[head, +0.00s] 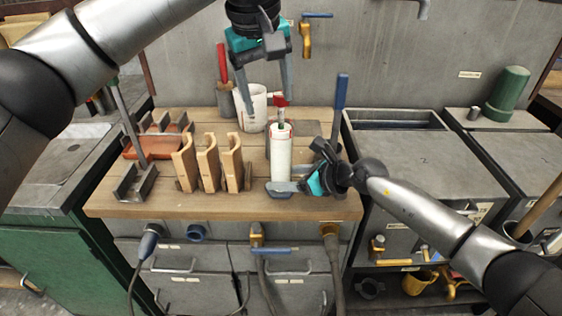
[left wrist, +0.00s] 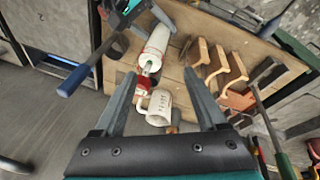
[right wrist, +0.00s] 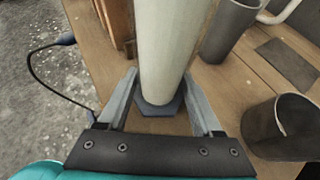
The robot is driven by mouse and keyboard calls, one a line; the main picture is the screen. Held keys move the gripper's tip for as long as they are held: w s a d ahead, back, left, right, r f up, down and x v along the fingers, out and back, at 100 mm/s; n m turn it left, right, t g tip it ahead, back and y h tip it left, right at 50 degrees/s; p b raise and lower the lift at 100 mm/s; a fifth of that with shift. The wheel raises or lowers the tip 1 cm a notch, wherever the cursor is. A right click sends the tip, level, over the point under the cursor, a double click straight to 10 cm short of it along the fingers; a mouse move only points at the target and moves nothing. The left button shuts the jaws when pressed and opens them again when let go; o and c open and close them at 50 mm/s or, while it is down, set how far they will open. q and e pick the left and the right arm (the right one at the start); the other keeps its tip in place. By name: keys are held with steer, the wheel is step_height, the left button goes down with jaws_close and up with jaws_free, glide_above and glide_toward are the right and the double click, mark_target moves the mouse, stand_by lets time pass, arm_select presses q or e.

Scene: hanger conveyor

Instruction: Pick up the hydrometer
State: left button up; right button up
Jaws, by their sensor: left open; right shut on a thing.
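A tall white cylinder (head: 281,155) with a dark foot stands upright on the wooden bench. A thin piece with a red top (head: 281,101), apparently the hydrometer, sticks up from its mouth; the red part also shows in the left wrist view (left wrist: 143,86). Its lower part is hidden. My right gripper (head: 290,183) is shut on the white cylinder, low near its foot; the right wrist view shows the cylinder (right wrist: 166,45) between the fingers. My left gripper (head: 266,101) is open and empty, pointing down, above and a little left of the red top.
A white mug (head: 242,112) stands behind the cylinder. Wooden holders (head: 208,162) stand to its left, with an orange-brown tray (head: 150,148) beyond. A blue-handled tool (head: 341,95) rises at the right. Grey cabinets (head: 410,160) flank the bench.

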mark_target(281, 93)
arm_select(q)
steer(key=d+r+m+t+y, duration=0.2)
steer(key=d+r+m+t, duration=0.1)
steer(key=r, duration=0.4)
steer(key=x, duration=0.6)
steer(key=shift+s+f, duration=0.15)
steer(key=shift+s, duration=0.05)
steer(key=shift+x, duration=2.85)
steer(key=shift+s+d, duration=0.1)
steer(key=shift+d, duration=0.05)
jaws_close()
